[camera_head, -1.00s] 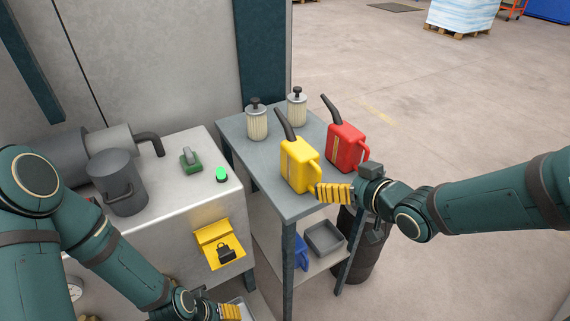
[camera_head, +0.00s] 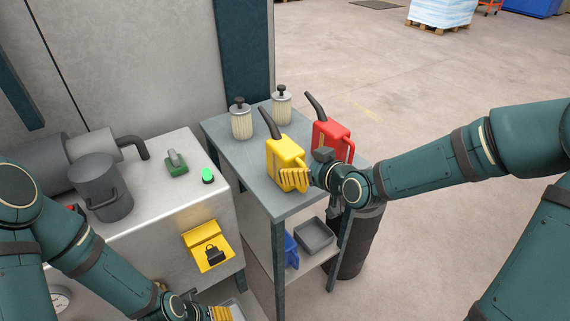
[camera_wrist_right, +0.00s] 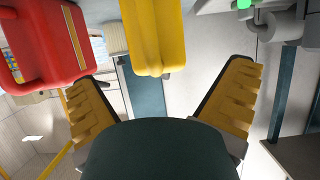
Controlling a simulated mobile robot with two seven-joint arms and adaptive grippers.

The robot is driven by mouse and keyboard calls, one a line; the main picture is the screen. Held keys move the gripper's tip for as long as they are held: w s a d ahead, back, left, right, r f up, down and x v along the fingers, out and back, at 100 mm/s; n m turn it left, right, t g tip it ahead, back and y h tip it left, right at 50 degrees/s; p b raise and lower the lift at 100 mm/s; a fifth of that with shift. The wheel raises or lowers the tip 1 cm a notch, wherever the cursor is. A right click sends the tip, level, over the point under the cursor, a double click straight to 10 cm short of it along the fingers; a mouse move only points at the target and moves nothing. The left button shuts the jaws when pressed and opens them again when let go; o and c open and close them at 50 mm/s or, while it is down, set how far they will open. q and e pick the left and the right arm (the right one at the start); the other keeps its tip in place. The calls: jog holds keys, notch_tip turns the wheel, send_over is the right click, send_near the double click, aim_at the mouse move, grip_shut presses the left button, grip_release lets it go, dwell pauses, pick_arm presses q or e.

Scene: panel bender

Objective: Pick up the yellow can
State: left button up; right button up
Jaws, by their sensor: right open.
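The yellow can (camera_head: 283,152) with a black spout stands upright on the grey table (camera_head: 290,204). My right gripper (camera_head: 288,181) is at the near lower side of the can and overlaps it in the head view. In the right wrist view the gripper (camera_wrist_right: 165,85) has its yellow fingers spread. The yellow can (camera_wrist_right: 153,35) lies ahead between the finger lines, with nothing held. My left gripper (camera_head: 215,311) is low at the bottom edge of the head view, partly cut off; its fingers are too unclear to judge.
A red can (camera_head: 329,138) stands close to the right of the yellow one. Two white filters with black tops (camera_head: 241,121) (camera_head: 281,106) stand behind. A grey bin (camera_head: 314,235) is on the lower shelf. A machine with a green button (camera_head: 208,176) is left.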

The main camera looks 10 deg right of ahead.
aim_at(297, 161)
jog(key=b+x, duration=0.1)
jog(key=x, duration=0.4)
jog(key=shift+d+f, duration=0.1)
jog(key=shift+d, duration=0.05)
jog(key=c, duration=1.3)
